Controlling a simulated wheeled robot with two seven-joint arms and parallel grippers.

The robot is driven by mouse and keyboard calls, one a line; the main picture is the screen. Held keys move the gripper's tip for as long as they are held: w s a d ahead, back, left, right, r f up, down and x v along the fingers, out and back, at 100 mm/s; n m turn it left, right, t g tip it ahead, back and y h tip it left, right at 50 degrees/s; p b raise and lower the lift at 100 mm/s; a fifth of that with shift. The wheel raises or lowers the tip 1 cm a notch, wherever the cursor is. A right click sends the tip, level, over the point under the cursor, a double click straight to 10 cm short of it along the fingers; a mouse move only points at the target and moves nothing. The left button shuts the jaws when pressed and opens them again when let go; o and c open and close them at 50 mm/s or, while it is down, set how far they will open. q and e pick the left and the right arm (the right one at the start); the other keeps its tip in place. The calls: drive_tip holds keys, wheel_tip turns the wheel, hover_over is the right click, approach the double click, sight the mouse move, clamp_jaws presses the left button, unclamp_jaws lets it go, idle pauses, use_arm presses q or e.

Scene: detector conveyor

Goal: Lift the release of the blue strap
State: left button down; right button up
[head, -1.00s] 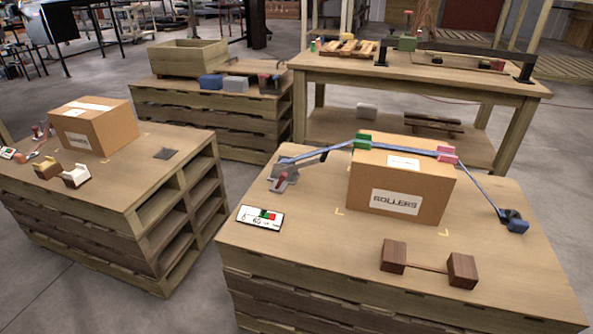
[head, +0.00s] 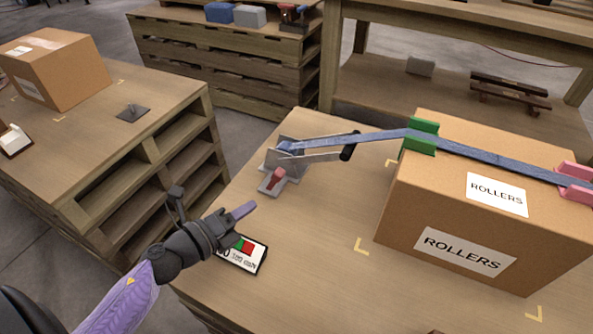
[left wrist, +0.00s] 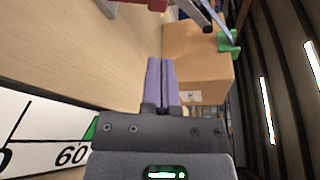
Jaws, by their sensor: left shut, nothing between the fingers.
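The blue strap (head: 365,137) runs from a grey metal ratchet (head: 287,152) on the pallet table up over a cardboard box marked ROLLERS (head: 450,205). The ratchet has a long handle with a black grip (head: 349,146) and a small red release tab (head: 277,178) at its base. My left gripper (head: 245,209) is shut and empty, to the lower left of the red tab and apart from it, above a label card. In the left wrist view its purple fingers (left wrist: 160,85) are together, with the box (left wrist: 195,65) beyond them. My right gripper is not in view.
A green corner guard (head: 420,137) and a pink corner guard (head: 574,183) sit under the strap on the box edges. The label card (head: 247,254) lies near the table's left edge. Bare tabletop lies between card and box. Another pallet table (head: 85,130) stands at left.

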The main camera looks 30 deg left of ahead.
sight(276, 180)
use_arm(q)
drive_tip(key=shift+w, duration=0.15)
drive_tip(key=shift+w+f, duration=0.1)
drive_tip(key=b+x, duration=0.2)
drive_tip(key=x, duration=0.6)
drive_tip(key=shift+w+d+f, duration=0.1)
drive_tip(key=shift+w+f, duration=0.05)
drive_tip(key=shift+w, duration=0.15)
drive_tip(key=shift+w+d, duration=0.15)
drive_tip(key=shift+w, duration=0.3)
